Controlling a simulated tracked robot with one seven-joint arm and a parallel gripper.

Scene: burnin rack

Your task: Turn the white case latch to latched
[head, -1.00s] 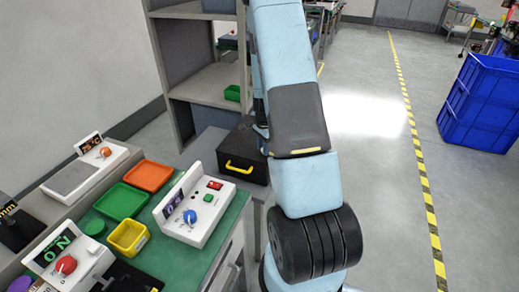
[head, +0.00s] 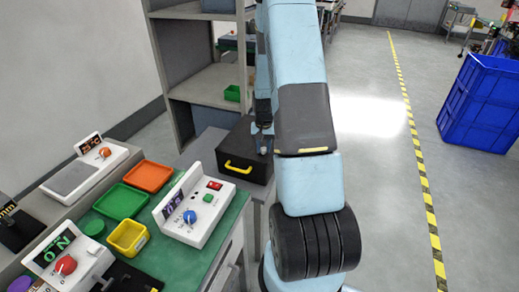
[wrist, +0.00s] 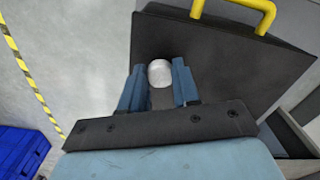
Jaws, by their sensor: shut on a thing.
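The black case (head: 233,148) with a yellow handle (head: 238,167) stands beyond the green-topped bench. In the wrist view the case (wrist: 225,65) fills the middle, with its yellow handle (wrist: 265,15) at the top. A white rounded latch (wrist: 160,72) sits on the dark case surface between the two blue fingers of my gripper (wrist: 157,84). My gripper is shut on this latch. In the head view my gripper (head: 263,143) is at the right part of the case top, and the latch is mostly hidden there. I cannot tell which position the latch marks.
A grey shelf (head: 205,85) stands behind the case. The bench (head: 215,228) at left carries a white device (head: 205,215) with a blue knob and several coloured trays. A blue crate (head: 485,105) stands on the floor at right, past a yellow-black line.

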